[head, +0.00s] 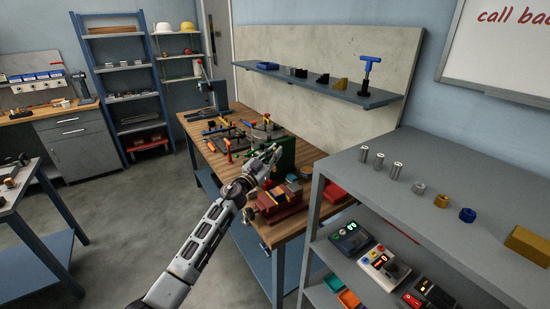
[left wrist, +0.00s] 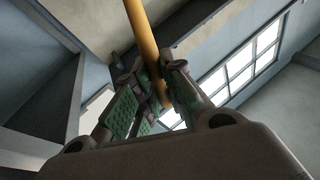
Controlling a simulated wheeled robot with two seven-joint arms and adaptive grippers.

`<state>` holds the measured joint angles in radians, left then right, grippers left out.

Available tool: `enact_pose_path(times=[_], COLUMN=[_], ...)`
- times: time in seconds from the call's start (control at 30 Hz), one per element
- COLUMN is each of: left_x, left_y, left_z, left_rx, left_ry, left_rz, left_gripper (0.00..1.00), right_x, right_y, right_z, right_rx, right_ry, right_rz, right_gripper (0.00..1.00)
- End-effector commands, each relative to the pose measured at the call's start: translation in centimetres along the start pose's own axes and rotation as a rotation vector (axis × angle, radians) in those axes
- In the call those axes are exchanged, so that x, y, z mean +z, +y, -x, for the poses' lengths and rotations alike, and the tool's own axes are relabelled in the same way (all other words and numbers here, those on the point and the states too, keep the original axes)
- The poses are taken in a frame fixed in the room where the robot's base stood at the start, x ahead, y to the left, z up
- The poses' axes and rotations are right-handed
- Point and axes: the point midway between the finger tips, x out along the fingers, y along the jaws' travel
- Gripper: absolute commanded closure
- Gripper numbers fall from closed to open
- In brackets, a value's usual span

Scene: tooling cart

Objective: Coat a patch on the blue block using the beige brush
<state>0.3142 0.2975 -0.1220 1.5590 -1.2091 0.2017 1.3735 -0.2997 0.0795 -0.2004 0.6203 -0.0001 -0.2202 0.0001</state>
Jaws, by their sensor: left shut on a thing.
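My left gripper (head: 268,162) reaches over the wooden workbench, beside a green machine. In the left wrist view, its green-padded fingers (left wrist: 155,90) are shut on a long tan-yellow handle (left wrist: 143,35), which I take for the beige brush. Its bristles cannot be made out. A small dark-bluish piece (head: 279,196) sits in the red vise (head: 281,209) just below and right of the gripper. It may be the blue block, but it is too small to be sure. The gripper is apart from it. My right gripper is in neither view.
The workbench (head: 213,152) holds several clamps and tools behind the gripper. A grey shelf unit (head: 450,180) with metal cylinders and nuts stands at the right. A wall shelf (head: 330,88) hangs above the bench. Grey floor (head: 130,215) is open at the left.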

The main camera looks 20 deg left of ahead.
Motion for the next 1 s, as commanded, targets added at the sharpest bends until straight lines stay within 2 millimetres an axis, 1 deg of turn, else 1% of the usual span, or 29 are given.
enact_pose_path(times=[0.2,0.43,0.67,1.0], left_x=[-0.1,0.1,0.2,0.1], left_y=[-0.3,-0.5,-0.5,-0.6], left_z=[0.6,1.4,1.6,1.5], left_rx=[0.0,0.0,0.0,0.0], left_ry=[-0.014,-0.027,-0.03,-0.03], left_rz=[0.0,0.0,0.0,-0.001], left_gripper=[1.0,1.0,1.0,1.0], right_x=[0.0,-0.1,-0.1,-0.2], right_y=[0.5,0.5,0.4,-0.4], right_z=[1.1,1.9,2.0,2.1], right_rx=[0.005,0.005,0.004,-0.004], right_ry=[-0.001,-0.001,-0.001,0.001], right_rz=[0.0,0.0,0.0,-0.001], right_gripper=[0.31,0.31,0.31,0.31])
